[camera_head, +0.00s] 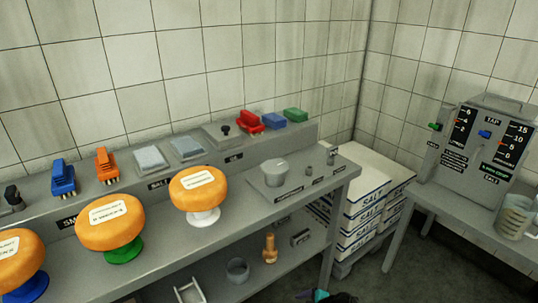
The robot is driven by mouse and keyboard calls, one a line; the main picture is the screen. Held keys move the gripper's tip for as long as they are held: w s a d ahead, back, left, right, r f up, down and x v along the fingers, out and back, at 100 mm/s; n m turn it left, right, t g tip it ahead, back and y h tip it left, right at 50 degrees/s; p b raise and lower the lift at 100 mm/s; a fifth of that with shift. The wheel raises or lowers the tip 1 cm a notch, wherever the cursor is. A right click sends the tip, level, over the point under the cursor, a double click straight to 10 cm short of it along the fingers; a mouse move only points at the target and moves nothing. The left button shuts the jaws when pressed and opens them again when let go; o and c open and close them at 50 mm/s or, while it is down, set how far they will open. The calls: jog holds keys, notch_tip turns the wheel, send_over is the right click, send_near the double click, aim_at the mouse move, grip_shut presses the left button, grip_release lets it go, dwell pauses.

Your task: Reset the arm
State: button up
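A small dark and teal shape (322,295) shows at the bottom edge, right of centre, cut off by the frame. It may be part of my arm or gripper, but I cannot tell. No gripper fingers can be made out, so I cannot see whether my gripper is open, shut or holding something. The rest of my arm is out of view.
Three orange cheese wheels stand on a blue (27,288), a green (124,251) and a white stand (203,216) along the grey bench (262,222). Salt boxes (366,199) are stacked in the corner. A tap machine (478,150) and jug (514,217) stand on the right table.

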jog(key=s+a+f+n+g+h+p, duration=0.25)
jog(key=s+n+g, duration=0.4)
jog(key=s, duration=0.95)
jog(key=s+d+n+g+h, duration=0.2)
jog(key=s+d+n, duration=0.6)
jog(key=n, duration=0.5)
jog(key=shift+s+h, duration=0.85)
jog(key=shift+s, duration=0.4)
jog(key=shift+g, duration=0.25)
